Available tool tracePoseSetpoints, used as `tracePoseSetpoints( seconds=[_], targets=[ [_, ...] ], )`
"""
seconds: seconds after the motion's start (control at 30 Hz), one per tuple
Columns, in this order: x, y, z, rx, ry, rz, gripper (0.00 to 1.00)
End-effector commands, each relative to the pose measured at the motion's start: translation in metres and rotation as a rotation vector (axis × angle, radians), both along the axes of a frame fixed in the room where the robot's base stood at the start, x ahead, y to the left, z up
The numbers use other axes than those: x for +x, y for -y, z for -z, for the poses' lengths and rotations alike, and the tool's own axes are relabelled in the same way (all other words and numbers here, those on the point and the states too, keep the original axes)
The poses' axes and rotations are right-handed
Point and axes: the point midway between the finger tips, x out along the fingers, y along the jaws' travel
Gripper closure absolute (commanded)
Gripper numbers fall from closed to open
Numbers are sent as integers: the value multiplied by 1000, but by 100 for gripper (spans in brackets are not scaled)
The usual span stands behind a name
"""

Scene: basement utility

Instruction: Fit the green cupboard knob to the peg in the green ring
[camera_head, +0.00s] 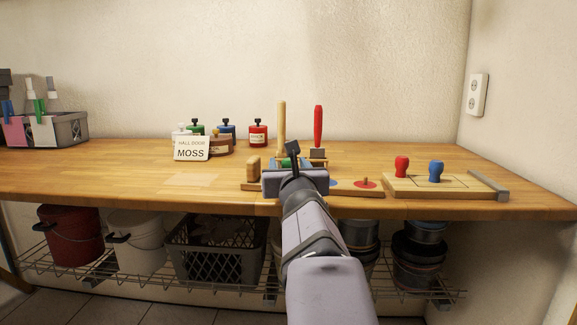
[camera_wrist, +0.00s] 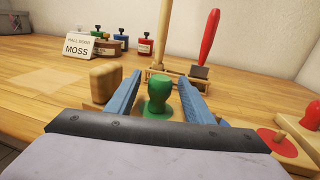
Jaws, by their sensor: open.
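The green knob (camera_wrist: 159,90) stands upright in the wrist view, between the two blue fingers of my gripper (camera_wrist: 162,73). The fingers are open, with a gap visible on either side of the knob. A green patch, the green ring (camera_wrist: 156,115), shows at the knob's foot. The peg there is hidden, and I cannot tell whether the knob is fully down on it.
A plain wooden knob (camera_head: 253,169) stands left of my gripper. A red ring with a bare peg (camera_head: 366,182) lies to the right, beside a board (camera_head: 401,188) with a red knob (camera_head: 401,165) and blue knob (camera_head: 436,169). Upright tools (camera_head: 318,126) stand behind. A MOSS card (camera_head: 191,149) is back left.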

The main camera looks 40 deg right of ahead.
Motion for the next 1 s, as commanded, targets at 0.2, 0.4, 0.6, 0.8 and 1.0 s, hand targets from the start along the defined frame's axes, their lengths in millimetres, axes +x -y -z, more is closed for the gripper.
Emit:
tracePoseSetpoints(
  seconds=[0.2,0.4,0.6,0.8,1.0],
  targets=[
    [-8,-5,-1,0,2,0,53],
    [-27,-18,-2,-1,2,1,53],
    [-47,-32,-2,-1,2,1,53],
    [-58,-40,0,0,0,0,53],
    [-61,-42,0,-1,-1,0,53]
  ],
)
